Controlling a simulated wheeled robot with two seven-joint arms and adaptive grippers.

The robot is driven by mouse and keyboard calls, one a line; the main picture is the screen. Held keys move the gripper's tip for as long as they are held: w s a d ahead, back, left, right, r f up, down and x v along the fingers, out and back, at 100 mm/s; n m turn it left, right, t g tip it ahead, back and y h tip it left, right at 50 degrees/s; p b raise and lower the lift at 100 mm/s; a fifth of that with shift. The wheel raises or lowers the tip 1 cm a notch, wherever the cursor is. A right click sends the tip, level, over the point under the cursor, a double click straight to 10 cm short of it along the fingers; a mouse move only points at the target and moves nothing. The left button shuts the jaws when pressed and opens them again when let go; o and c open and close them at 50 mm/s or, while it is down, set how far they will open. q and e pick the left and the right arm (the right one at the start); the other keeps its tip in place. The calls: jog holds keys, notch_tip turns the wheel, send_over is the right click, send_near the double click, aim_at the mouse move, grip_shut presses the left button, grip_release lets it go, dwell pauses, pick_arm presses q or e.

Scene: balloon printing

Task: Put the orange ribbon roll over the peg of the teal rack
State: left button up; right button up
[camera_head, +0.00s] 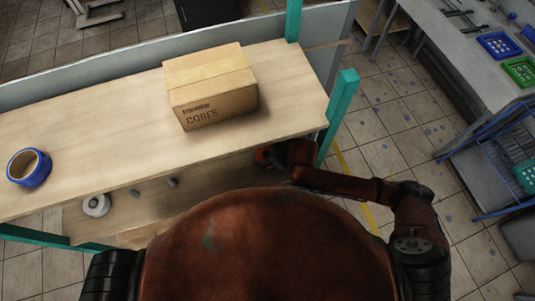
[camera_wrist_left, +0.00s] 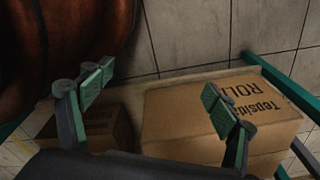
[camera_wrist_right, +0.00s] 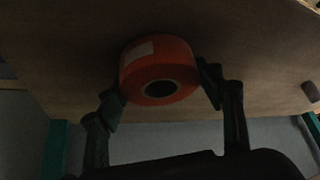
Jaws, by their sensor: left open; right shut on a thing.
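The orange ribbon roll (camera_wrist_right: 160,78) is between the fingers of my right gripper (camera_wrist_right: 164,92), which is shut on it. The roll's round core hole faces the right wrist camera. In the head view my right gripper (camera_head: 272,157) is at the front edge of the teal rack (camera_head: 342,100), near its right post, with a bit of the orange roll (camera_head: 262,155) showing. Small grey pegs (camera_head: 172,182) show below the top board; one grey peg (camera_wrist_right: 311,91) is right of the roll in the right wrist view. My left gripper (camera_wrist_left: 155,97) is open and empty.
On the top board (camera_head: 100,130) stand a cardboard box (camera_head: 212,88) and a blue tape roll (camera_head: 29,168). A white roll (camera_head: 97,205) is lower left, beside the pegs. Another cardboard box (camera_wrist_left: 190,115) lies beyond my left gripper.

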jog(key=shift+f, duration=0.1)
jog(key=o, duration=1.2)
pick_arm(q)
jog(key=shift+w, duration=0.7)
pick_arm(e)
jog(key=shift+s+d+r, duration=0.1)
jog(key=shift+s+r, duration=0.05)
jog(key=shift+r, duration=0.3)
pick_arm(q)
jog(key=shift+s+r, duration=0.15)
jog(key=shift+s, duration=0.05)
pick_arm(e)
jog(key=v, duration=1.1)
jog(key=shift+d+r, duration=0.1)
jog(key=shift+r, duration=0.05)
